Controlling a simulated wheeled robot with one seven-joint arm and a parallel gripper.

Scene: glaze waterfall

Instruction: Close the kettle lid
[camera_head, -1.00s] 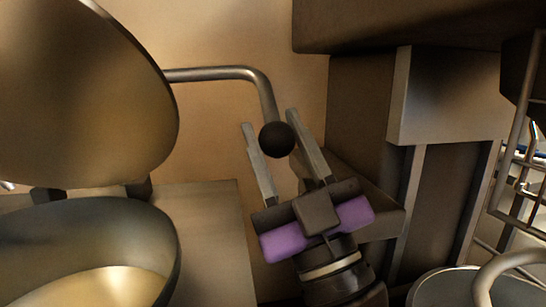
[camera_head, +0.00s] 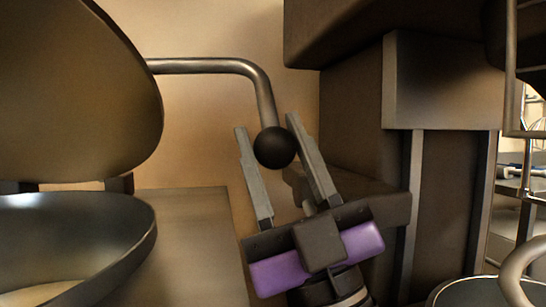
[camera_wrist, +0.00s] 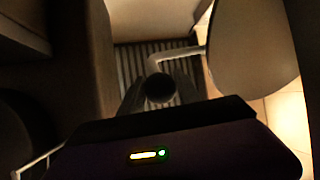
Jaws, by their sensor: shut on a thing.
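The kettle lid (camera_head: 75,90) is a large round metal disc, standing raised and tilted up on its hinge at the left of the head view. It also shows at the right of the wrist view (camera_wrist: 250,50). Below it is the open kettle bowl (camera_head: 120,240), with pale contents inside. A bent metal lid handle (camera_head: 215,66) runs right from the lid and turns down to a black ball knob (camera_head: 274,147). My gripper (camera_head: 264,128) has its two fingers on either side of the knob and is shut on it. The knob also shows between the fingers in the wrist view (camera_wrist: 159,88).
A dark cabinet-like block (camera_head: 445,80) stands close to the right of my gripper. A metal ledge (camera_head: 195,240) lies between the kettle and my gripper. A round lidded vessel with a curved handle (camera_head: 515,275) is at the lower right, and a metal rack (camera_head: 525,190) at the far right.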

